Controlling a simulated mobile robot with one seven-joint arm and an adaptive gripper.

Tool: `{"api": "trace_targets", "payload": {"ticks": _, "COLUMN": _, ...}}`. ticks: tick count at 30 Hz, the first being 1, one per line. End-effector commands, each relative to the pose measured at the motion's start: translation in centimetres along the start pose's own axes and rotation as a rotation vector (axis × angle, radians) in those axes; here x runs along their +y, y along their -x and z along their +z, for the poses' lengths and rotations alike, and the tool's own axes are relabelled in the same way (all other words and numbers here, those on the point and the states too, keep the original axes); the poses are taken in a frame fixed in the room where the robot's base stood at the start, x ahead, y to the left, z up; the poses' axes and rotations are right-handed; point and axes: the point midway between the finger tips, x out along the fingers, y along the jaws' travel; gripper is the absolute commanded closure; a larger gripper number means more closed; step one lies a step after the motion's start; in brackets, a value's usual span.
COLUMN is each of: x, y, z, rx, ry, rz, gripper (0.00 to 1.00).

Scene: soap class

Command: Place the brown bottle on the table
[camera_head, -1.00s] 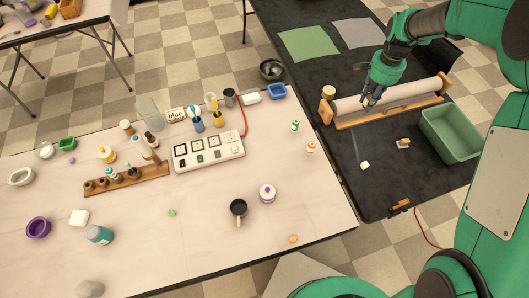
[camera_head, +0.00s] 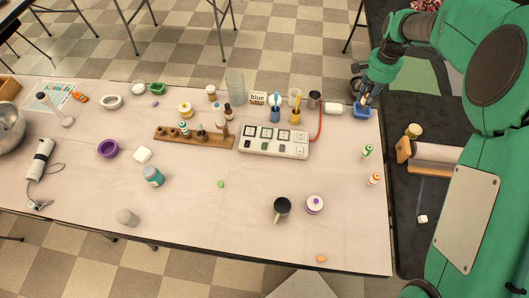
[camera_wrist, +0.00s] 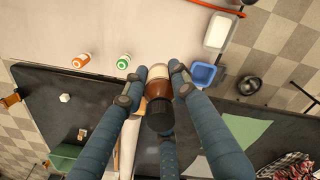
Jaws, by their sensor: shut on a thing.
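My gripper (camera_head: 366,98) is shut on a brown bottle with a black cap. In the wrist view the brown bottle (camera_wrist: 158,88) is between the fingers of my gripper (camera_wrist: 159,80), its dark cap facing the camera. In the head view the bottle is mostly hidden by the gripper. The gripper is at the far right corner of the pale table (camera_head: 245,205), close to a small blue tray (camera_head: 361,112). I cannot tell the height of the bottle above the surfaces.
A black table (camera_head: 408,235) adjoins on the right, with a paper roll (camera_head: 434,152). Two small bottles, green-capped (camera_head: 367,151) and orange-capped (camera_head: 376,179), stand near the pale table's right edge.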

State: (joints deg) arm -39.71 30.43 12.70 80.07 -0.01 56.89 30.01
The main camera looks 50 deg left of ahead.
Motion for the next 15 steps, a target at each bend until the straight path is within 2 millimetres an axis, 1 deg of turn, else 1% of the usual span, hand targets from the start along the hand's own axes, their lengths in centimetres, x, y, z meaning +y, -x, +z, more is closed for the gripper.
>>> {"api": "trace_targets", "payload": {"ticks": 1, "x": -2.0, "y": -0.1, "z": 0.6, "rx": 0.0, "ry": 0.029, "rz": 0.0, "gripper": 1.0}}
{"api": "trace_targets", "payload": {"ticks": 2, "x": -3.1, "y": -0.1, "z": 0.9, "rx": 0.001, "ry": 0.044, "rz": 0.0, "gripper": 1.0}}
{"api": "trace_targets", "payload": {"ticks": 3, "x": -4.5, "y": -0.1, "z": 1.4, "rx": 0.001, "ry": 0.065, "rz": 0.0, "gripper": 1.0}}
{"api": "trace_targets", "payload": {"ticks": 8, "x": -10.0, "y": -0.3, "z": 3.5, "rx": 0.0, "ry": 0.149, "rz": 0.0, "gripper": 1.0}}
{"api": "trace_targets", "payload": {"ticks": 9, "x": -11.4, "y": -0.3, "z": 4.1, "rx": 0.0, "ry": 0.17, "rz": 0.0, "gripper": 1.0}}
{"api": "trace_targets", "payload": {"ticks": 11, "x": -13.4, "y": -0.5, "z": 5.1, "rx": 0.0, "ry": 0.201, "rz": 0.0, "gripper": 1.0}}
{"api": "trace_targets", "payload": {"ticks": 12, "x": -14.8, "y": -0.5, "z": 5.8, "rx": 0.0, "ry": 0.222, "rz": 0.0, "gripper": 1.0}}
{"api": "trace_targets", "payload": {"ticks": 15, "x": -18.1, "y": -0.6, "z": 7.6, "rx": 0.0, "ry": 0.274, "rz": 0.001, "gripper": 1.0}}
